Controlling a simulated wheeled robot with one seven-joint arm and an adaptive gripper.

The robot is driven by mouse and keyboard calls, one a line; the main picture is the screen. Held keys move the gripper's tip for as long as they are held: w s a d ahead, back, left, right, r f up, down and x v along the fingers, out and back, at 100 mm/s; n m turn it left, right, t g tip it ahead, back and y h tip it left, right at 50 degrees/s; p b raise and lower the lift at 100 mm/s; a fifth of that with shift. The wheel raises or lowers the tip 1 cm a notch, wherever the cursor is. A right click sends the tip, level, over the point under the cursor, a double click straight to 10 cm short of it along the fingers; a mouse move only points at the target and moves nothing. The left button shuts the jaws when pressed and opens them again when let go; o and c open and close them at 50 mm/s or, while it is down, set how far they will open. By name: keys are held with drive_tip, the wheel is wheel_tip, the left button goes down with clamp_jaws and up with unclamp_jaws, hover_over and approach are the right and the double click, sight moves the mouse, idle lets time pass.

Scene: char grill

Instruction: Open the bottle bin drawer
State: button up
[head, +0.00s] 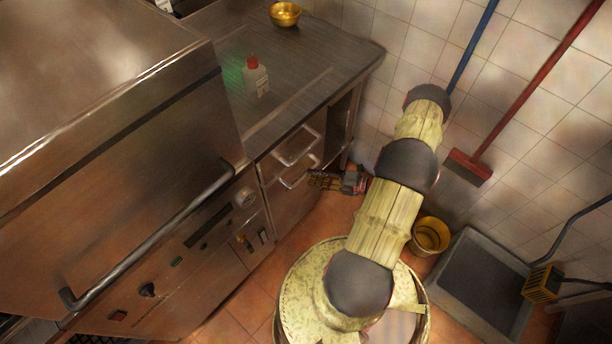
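The counter unit beside the oven has a small upper drawer (278,162) and a taller lower front (287,205), each with a bar handle. Both look closed. No label shows which one is the bottle bin drawer. My gripper (316,181) is low in front of this unit, its fingers pointing left, close to the lower handle (297,176). I cannot tell whether the fingers touch that handle. The fingers are small and dark here, so their opening is unclear.
A steel oven (110,190) with a long handle fills the left. A red-capped bottle (256,79) and a brass bowl (285,14) stand on the counter (325,55). A bucket (430,236), a grey tray (484,285) and a red broom (468,167) are at right.

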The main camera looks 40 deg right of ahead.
sight(306, 174)
drive_tip(key=shift+b+x, duration=0.3)
drive_tip(key=shift+x, duration=1.65)
drive_tip(key=shift+c, duration=0.4)
drive_tip(key=c, duration=0.7)
clamp_jaws()
